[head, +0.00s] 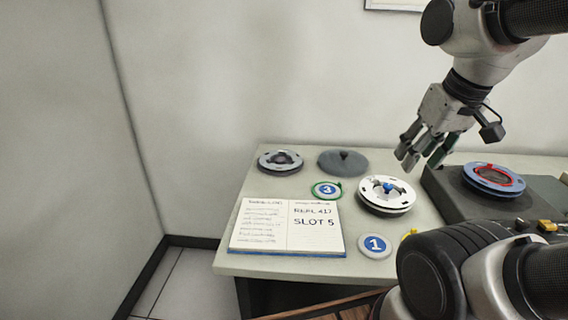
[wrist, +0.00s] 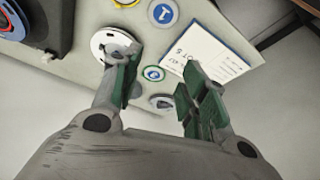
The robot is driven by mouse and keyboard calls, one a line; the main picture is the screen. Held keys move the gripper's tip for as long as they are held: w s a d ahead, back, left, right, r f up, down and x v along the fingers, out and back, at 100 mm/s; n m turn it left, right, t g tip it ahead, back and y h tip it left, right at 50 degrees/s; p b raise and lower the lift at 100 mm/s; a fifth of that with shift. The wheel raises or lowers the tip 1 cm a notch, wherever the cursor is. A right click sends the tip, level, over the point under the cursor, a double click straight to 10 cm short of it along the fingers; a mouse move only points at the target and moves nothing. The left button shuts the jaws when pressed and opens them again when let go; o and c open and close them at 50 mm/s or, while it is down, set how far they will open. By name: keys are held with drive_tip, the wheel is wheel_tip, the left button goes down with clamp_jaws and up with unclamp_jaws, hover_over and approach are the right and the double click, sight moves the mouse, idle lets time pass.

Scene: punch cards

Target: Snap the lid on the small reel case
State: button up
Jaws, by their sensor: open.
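A small round grey case (head: 281,160) with a dark centre, seemingly the small reel case, lies at the back left of the table. It also shows in the wrist view (wrist: 161,102). My gripper (head: 420,158) is open and empty, above the table and to the right of the lid in the head view. In the wrist view its two green-padded fingers (wrist: 160,68) stand wide apart. The lid is mostly or wholly hidden there by the left finger.
A white reel (head: 386,207) with a blue hub lies right of centre. Discs marked 3 (head: 326,190) and 1 (head: 375,246) and an open notebook (head: 288,227) lie nearer. A dark machine (head: 448,200) with a blue-and-red reel (head: 493,179) stands at the right.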

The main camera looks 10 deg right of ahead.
drive_tip(key=n+g, duration=0.5)
drive_tip(key=n, duration=0.3)
hover_over(344, 152)
drive_tip(key=s, duration=0.5)
drive_tip(key=f, duration=2)
drive_tip(key=shift+s+a+f, duration=0.15)
drive_tip(key=shift+a+f, duration=0.05)
drive_tip(key=shift+a, duration=0.2)
drive_tip(key=w, duration=0.1)
drive_tip(key=w+n, duration=0.1)
drive_tip(key=w+r, duration=0.1)
drive_tip(key=shift+w+d+n, duration=0.1)
drive_tip(key=shift+d+n, duration=0.15)
drive_tip(key=shift+n, duration=0.15)
wheel_tip(344, 152, up, 4)
drive_tip(key=w+n+t, duration=0.1)
drive_tip(key=w+n, duration=0.1)
drive_tip(key=n, duration=0.1)
drive_tip(key=shift+n, duration=0.8)
drive_tip(key=shift+s+d+f, duration=0.1)
drive_tip(key=shift+s+f, duration=0.05)
drive_tip(key=shift+f, duration=5.15)
